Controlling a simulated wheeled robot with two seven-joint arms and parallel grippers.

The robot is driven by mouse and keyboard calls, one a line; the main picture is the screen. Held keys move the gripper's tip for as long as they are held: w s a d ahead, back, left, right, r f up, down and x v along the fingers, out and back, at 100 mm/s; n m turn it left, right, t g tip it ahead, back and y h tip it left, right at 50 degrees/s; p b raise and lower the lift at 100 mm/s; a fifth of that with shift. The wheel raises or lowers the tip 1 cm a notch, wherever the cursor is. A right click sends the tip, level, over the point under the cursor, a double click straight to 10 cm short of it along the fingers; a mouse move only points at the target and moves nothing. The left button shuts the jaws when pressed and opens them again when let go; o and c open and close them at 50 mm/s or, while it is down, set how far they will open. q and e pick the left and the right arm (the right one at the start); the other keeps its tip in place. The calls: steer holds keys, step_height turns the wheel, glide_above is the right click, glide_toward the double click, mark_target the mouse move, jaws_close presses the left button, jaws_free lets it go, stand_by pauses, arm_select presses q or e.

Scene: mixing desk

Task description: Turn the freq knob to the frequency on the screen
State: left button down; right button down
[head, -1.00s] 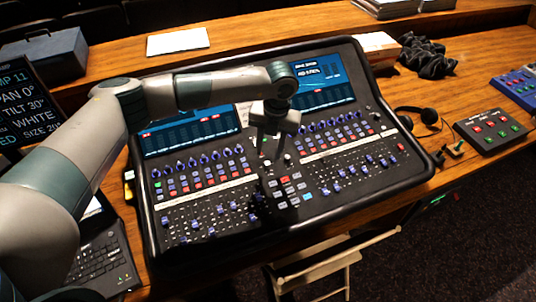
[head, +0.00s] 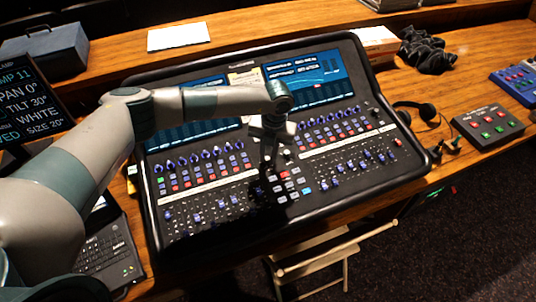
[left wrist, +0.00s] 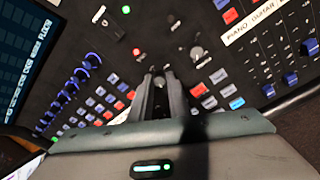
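The mixing desk (head: 152,205) fills the middle of the head view. Its right screen (head: 335,75) shows lines of text and a curve, too blurred to read. My left gripper (head: 268,166) points down over the desk's centre section. In the left wrist view its two fingers (left wrist: 160,84) are close together, with the light top of a small round knob (left wrist: 159,81) at their tips. I cannot tell whether they grip it. Another grey knob (left wrist: 197,53) sits to the right, clear of the fingers. No freq label is readable. My right gripper is out of view.
Rows of blue knobs (head: 200,160) and faders flank the centre section. Coloured buttons (head: 290,185) lie close by the gripper. A laptop (head: 105,250) is at left; headphones (head: 425,112) and a button box (head: 488,127) are at right.

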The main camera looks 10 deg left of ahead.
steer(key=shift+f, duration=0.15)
